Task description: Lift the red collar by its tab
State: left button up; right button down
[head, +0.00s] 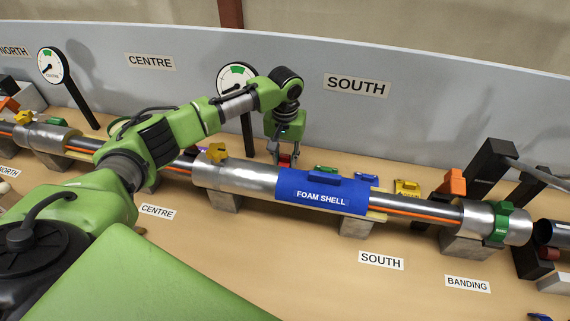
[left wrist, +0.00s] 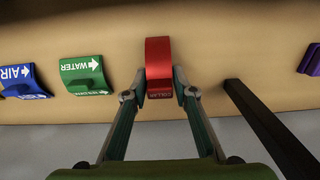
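The red collar (left wrist: 158,60) lies on the tan bench, a curved red band with a lettered tab (left wrist: 160,88) at its near end in the left wrist view. In the head view only a small part of the collar (head: 285,160) shows behind the pipe. My left gripper (head: 286,152) points down over it. In the left wrist view the fingers of my left gripper (left wrist: 160,94) stand apart, one on each side of the tab, with what looks like a narrow gap at each side. My right gripper is not in view.
A green WATER collar (left wrist: 83,75) and a blue AIR collar (left wrist: 22,82) lie left of the red one in the left wrist view. A black post (left wrist: 265,125) stands close at right. The pipe with the blue foam shell (head: 322,193) runs in front.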

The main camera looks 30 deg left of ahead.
pick_arm(q)
grip_shut()
jog(key=shift+r, duration=0.15)
